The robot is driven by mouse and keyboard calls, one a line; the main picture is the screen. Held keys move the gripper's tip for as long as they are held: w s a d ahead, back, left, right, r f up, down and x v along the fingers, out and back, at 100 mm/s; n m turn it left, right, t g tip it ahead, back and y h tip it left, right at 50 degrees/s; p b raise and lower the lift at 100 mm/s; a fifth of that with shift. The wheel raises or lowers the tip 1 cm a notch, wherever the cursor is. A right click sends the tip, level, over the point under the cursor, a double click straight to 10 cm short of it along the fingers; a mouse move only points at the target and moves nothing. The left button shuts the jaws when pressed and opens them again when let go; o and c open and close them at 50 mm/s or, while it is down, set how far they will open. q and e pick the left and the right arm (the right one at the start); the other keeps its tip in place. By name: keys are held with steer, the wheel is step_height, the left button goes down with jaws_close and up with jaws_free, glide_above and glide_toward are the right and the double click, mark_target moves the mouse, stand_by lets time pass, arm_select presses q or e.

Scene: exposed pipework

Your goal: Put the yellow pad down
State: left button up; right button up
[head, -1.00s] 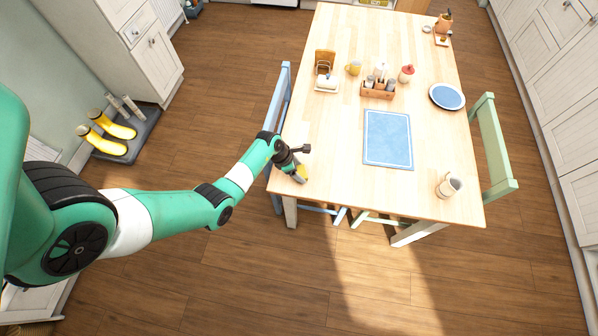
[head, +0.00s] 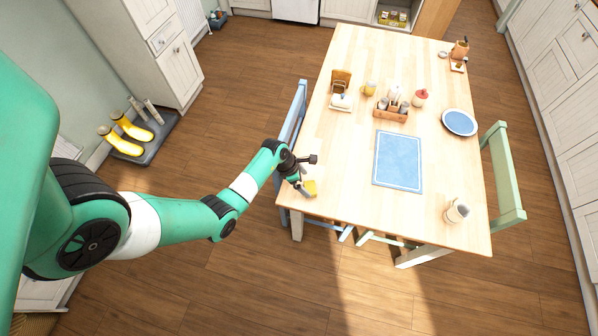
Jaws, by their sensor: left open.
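The yellow pad (head: 310,187) is small and lies at the left edge of the wooden table (head: 345,200), near its front left corner. My left gripper (head: 304,180) is open, right at the pad and partly over it. Part of the pad's left side is hidden by the gripper, and I cannot tell whether the fingers still touch it. My right gripper does not show.
A blue placemat (head: 398,160) lies right of the gripper, with bare tabletop between. A blue chair (head: 293,112) is close to my left arm.

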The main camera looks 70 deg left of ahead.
arm_select(q)
steer(key=p+v, duration=0.2)
steer(key=v, duration=0.5)
steer(key=shift+r, duration=0.25)
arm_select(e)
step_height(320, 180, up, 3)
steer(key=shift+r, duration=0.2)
